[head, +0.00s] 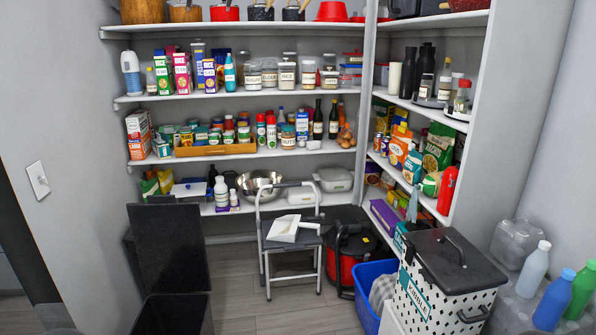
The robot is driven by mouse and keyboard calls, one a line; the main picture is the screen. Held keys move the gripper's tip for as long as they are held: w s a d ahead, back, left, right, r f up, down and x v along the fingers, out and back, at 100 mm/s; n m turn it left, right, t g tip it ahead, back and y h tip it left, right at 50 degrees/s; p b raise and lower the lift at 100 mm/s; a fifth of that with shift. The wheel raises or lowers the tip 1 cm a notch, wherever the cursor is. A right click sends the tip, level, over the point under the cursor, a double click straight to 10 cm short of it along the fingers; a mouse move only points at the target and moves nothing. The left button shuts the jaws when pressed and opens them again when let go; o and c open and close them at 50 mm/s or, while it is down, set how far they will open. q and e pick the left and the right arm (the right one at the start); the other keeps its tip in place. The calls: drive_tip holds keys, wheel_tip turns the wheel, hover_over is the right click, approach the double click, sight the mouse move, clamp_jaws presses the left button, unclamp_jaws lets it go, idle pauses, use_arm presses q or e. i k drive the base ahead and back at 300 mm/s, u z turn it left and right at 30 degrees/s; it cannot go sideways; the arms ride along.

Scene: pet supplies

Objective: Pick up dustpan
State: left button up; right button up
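A white dustpan (284,229) lies on the dark seat of a grey metal step stool (265,262), in the middle of the head view. Its handle points to the right. Neither my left gripper nor my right gripper shows in the head view, so their state and place are hidden.
Shelves (240,151) full of food and jars line the back and right walls. A red and black canister vacuum (340,265) stands right of the stool. A blue tub (366,303) and a dotted white kibble bin (432,300) stand front right. A black open bin (172,315) is front left. Floor before the stool is clear.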

sight(279, 225)
drive_tip(key=z, duration=0.05)
drive_tip(key=i, duration=3.1)
drive_tip(key=u, duration=0.85)
